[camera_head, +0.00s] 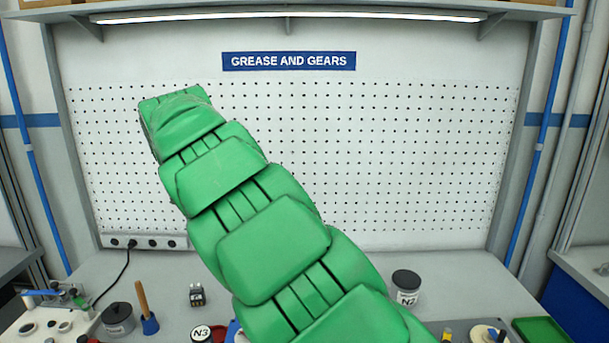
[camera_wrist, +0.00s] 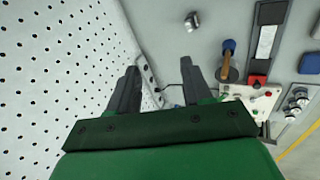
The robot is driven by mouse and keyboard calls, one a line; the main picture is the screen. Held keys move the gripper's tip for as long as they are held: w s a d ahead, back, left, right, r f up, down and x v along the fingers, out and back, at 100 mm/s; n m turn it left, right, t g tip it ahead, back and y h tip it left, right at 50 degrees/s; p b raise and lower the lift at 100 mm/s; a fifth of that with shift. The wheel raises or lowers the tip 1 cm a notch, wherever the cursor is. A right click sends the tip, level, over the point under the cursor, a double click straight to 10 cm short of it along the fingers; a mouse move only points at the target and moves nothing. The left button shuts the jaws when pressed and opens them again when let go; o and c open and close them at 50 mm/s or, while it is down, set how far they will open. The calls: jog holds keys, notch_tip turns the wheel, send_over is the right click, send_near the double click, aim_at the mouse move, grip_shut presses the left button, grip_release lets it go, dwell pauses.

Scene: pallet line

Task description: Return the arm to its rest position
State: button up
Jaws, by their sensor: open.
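My green segmented arm runs in the head view from the bottom centre up to the upper left, raised in front of the pegboard (camera_head: 420,150). My gripper's fingers do not show in the head view. In the wrist view my gripper (camera_wrist: 158,69) shows two dark fingers spread apart with nothing between them. The pegboard also shows close on the left of the wrist view (camera_wrist: 60,60), with the bench top (camera_wrist: 215,45) on the right. I cannot tell whether any finger touches the board.
A power strip (camera_head: 143,241) and a shelf (camera_head: 290,13) border the pegboard. My arm hides the bench's middle.

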jog(key=s+d+r+m+y, duration=0.1)
jog(key=s+d+r+m, duration=0.3)
jog(key=d+r+m, duration=0.45)
jog(key=s+d+r+m+y, duration=0.1)
jog(key=s+d+r+m, duration=0.35)
jog(key=d, duration=0.65)
jog(key=s+d+r+m+y, duration=0.2)
jog(key=s+d+m, duration=0.15)
jog(key=s, duration=0.65)
jog(key=s+d+r+m+y, duration=0.2)
jog(key=s+d+m+y, duration=0.15)
jog(key=s, duration=0.65)
jog(key=s+d+f+n+g+h, duration=0.1)
jog(key=s+d+f, duration=0.4)
jog(key=f, duration=0.5)
jog(key=s+d+f+n+g+h, duration=0.1)
jog(key=s+d+f+g+h, duration=0.2)
jog(key=s+f, duration=0.3)
jog(key=s+d+f+n+g+h, duration=0.1)
jog(key=s+d+f+g+h, duration=0.2)
jog(key=f, duration=1.2)
jog(key=s+d+h, duration=0.1)
jog(key=s+d, duration=0.2)
jog(key=shift+s+d+f, duration=0.15)
jog(key=shift+s+d, duration=0.05)
jog(key=shift+d, duration=0.15)
